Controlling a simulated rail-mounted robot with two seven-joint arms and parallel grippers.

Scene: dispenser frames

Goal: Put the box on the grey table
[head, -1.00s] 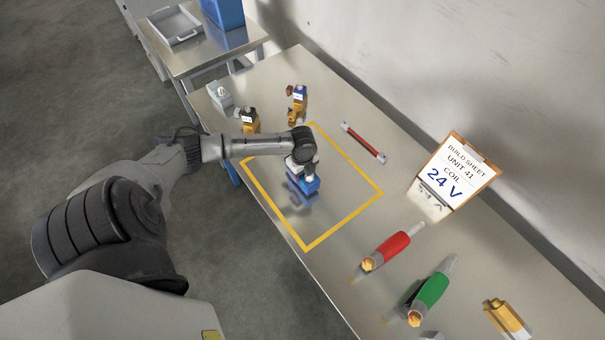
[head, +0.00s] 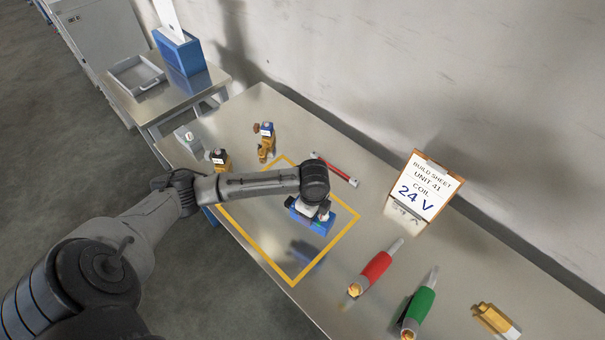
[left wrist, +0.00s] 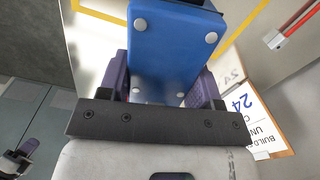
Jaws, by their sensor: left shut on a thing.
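My left gripper (head: 314,212) is shut on a blue box (head: 322,222) and holds it above the metal-grey table (head: 352,270), over the yellow-outlined square. The box's reflection on the tabletop is apart from it. In the left wrist view the blue box (left wrist: 172,40), with round white feet on its face, sits between the purple fingers of my left gripper (left wrist: 165,82). A purple finger-like part at the lower left of that view appears to be my right gripper (left wrist: 22,152); its opening is unclear.
A smaller side table (head: 212,80) at the upper left bears a grey tray (head: 137,77) and a blue bin (head: 178,50).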

